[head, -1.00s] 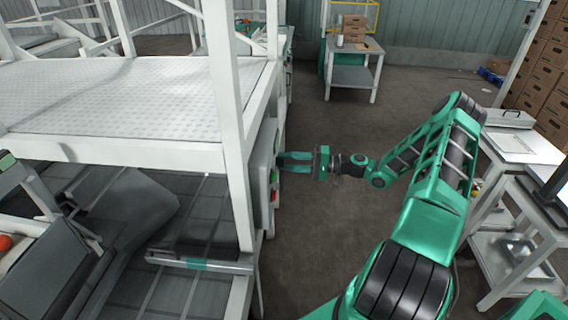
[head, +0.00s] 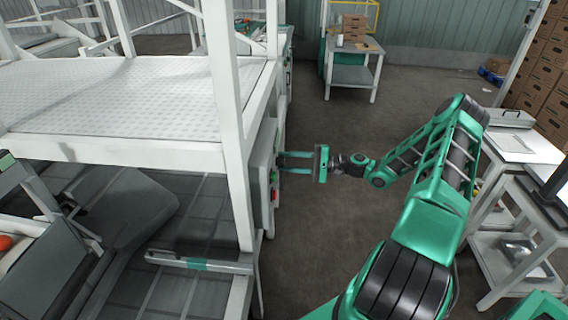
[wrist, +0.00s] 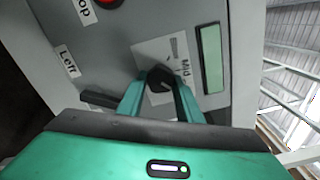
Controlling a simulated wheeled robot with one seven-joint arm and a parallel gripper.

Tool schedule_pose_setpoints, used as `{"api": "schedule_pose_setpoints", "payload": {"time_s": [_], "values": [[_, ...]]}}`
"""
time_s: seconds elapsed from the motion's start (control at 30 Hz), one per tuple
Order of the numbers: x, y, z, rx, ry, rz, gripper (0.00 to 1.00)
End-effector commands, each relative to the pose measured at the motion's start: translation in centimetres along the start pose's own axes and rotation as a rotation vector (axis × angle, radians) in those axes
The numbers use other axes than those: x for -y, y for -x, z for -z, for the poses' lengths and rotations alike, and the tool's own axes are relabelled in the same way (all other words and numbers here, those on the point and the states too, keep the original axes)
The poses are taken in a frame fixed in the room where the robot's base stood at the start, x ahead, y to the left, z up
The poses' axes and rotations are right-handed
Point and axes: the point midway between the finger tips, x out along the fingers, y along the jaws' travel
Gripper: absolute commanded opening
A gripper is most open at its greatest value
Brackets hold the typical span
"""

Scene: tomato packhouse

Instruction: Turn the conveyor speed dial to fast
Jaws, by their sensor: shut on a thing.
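The black speed dial (wrist: 159,79) sits on a white label plate (wrist: 150,52) on the grey control panel (wrist: 120,40). "Mid" is readable on the plate at the dial's right; other markings are too small or hidden. My gripper (wrist: 158,88) is shut on the dial, one finger on each side, in the wrist view. In the head view my gripper (head: 282,163) reaches leftward to the face of the control box (head: 262,165) on the conveyor frame. The dial is hidden there, and I cannot tell its exact pointer direction.
A green button (head: 274,177) and a red button (head: 275,195) are on the box below my gripper. A white cart (head: 520,150) stands right of my arm.

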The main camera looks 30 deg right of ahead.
Motion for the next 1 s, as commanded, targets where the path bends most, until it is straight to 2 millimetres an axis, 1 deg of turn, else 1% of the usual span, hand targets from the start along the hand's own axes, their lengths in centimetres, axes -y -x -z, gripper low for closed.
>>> {"api": "schedule_pose_setpoints", "payload": {"time_s": [0.03, 0.23, 0.27, 0.3, 0.33, 0.6, 0.7, 0.83, 1.0], "values": [[-0.1, 0.2, 0.2, -0.007, -0.002, -0.003, 0.1], [-0.1, 0.2, 0.2, -0.006, -0.002, -0.003, 0.1], [-0.1, 0.2, 0.2, -0.006, -0.002, -0.002, 0.39], [-0.1, 0.2, 0.2, -0.005, -0.002, -0.002, 0.49], [-0.1, 0.2, 0.1, -0.005, -0.001, -0.002, 0.51], [-0.1, 0.1, 0.0, -0.001, 0.0, -0.001, 0.51], [0.0, 0.5, 0.1, -0.002, 0.0, 0.0, 0.51], [0.0, 2.1, 0.1, -0.003, 0.0, -0.001, 0.51], [0.0, 5.4, 0.2, -0.005, -0.001, 0.0, 0.51]]}}
